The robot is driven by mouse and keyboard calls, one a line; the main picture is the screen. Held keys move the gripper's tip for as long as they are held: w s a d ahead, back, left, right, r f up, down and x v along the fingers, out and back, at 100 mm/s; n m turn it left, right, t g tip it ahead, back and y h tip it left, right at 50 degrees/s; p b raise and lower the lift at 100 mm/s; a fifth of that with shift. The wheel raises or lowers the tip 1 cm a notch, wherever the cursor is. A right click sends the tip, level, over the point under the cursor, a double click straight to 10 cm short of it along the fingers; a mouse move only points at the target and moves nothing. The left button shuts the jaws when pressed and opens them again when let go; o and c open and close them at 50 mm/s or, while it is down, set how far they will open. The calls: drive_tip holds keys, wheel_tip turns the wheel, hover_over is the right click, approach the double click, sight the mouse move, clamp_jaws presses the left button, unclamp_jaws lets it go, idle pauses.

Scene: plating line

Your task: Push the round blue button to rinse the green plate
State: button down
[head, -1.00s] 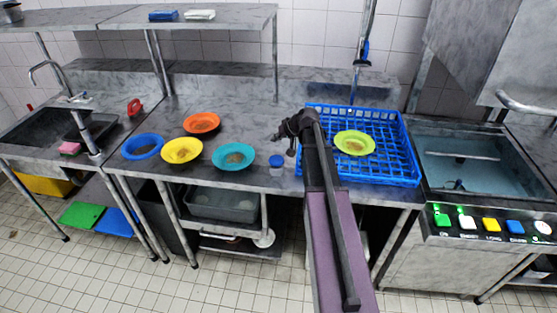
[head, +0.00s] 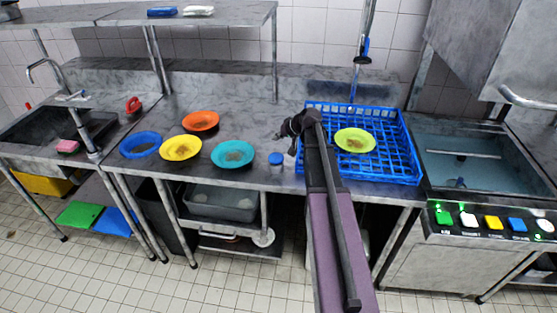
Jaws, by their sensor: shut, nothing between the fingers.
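The green plate (head: 355,140) lies in the blue rack (head: 398,170) on the counter, with a brownish smear on its middle. A small round thing with a blue top (head: 276,158) and a pale lower part stands at the counter's front edge; I cannot tell if it is a button. A blue button (head: 517,225) on the panel at the right looks square rather than round. My gripper (head: 281,136) is shut and empty. In the picture it is above the blue-topped thing, left of the rack, with no visible contact. My arm covers the rack's left part.
Blue (head: 141,145), yellow (head: 181,148), orange (head: 201,121) and teal (head: 233,154) plates lie left of my gripper. A spray hose (head: 364,50) hangs behind the rack. A water basin (head: 465,165) is right, a sink (head: 40,135) far left.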

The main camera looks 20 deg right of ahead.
sight(274, 156)
drive_tip(key=shift+f+b, duration=3.1)
drive_tip(key=shift+f, duration=0.35)
drive_tip(key=shift+w+f+b, duration=0.1)
drive_tip(key=shift+f+b, duration=1.1)
idle(0.4)
drive_tip(key=shift+r, duration=0.15)
drive_tip(key=shift+r+p, duration=1.1)
drive_tip(key=shift+p, duration=0.1)
drive_tip(key=shift+r+p, duration=2.5)
drive_tip(key=shift+p, duration=0.05)
